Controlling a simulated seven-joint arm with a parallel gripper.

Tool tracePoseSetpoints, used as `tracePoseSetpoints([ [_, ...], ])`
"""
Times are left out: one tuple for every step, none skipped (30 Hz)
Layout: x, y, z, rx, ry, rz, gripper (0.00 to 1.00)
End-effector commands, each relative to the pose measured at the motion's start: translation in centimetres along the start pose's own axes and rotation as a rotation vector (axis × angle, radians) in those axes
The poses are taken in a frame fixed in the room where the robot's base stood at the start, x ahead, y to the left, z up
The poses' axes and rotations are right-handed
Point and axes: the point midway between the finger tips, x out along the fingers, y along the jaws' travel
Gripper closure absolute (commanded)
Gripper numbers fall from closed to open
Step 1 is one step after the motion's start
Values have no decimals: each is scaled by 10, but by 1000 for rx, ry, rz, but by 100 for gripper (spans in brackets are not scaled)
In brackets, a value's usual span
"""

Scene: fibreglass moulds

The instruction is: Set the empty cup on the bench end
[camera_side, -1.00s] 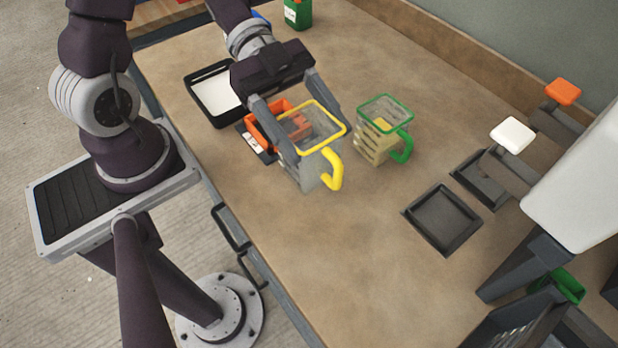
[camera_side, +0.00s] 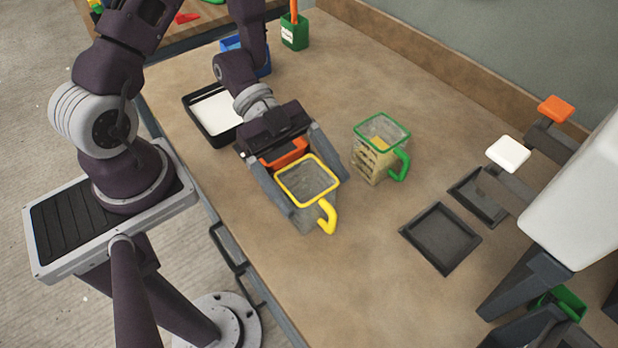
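The empty cup is a clear jug with a yellow rim and handle (camera_side: 307,190); no contents show in it. My gripper (camera_side: 317,193) has one finger on each side of it and is shut on it. The cup is about upright with its handle toward the bottom right. I cannot tell whether its base touches the bench (camera_side: 330,285) or hangs just above it. A second cup with a green rim and handle (camera_side: 380,150) stands to the right, with yellowish stuff inside.
An orange container (camera_side: 285,153) is partly hidden behind my gripper. A black tray with a white inside (camera_side: 188,106) lies behind left. A dark square tray (camera_side: 440,238) and a white-topped dispenser lever (camera_side: 508,153) are at right. The bench front is clear.

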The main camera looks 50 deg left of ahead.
Motion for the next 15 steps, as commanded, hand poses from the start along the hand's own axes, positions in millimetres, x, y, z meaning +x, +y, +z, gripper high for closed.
tracePoseSetpoints([
  [0,0,0,0,0,0,11],
  [0,0,0,0,0,0,11],
  [0,0,0,0,0,0,11],
  [0,0,0,0,0,0,11],
  [0,0,0,0,0,1,11],
  [0,0,2,0,-1,1,11],
  [-5,-1,1,2,-1,-2,11],
  [-10,-1,1,3,-1,-4,11],
  [-19,-1,1,2,-1,-6,11],
  [-26,-1,1,2,-3,-5,11],
  [-32,0,0,3,-2,-6,11],
  [-41,1,-2,3,-2,-5,11],
  [-47,2,-3,2,-3,-5,11],
  [-52,3,-4,2,-3,-4,11],
  [-58,3,-4,2,-2,-4,11],
])
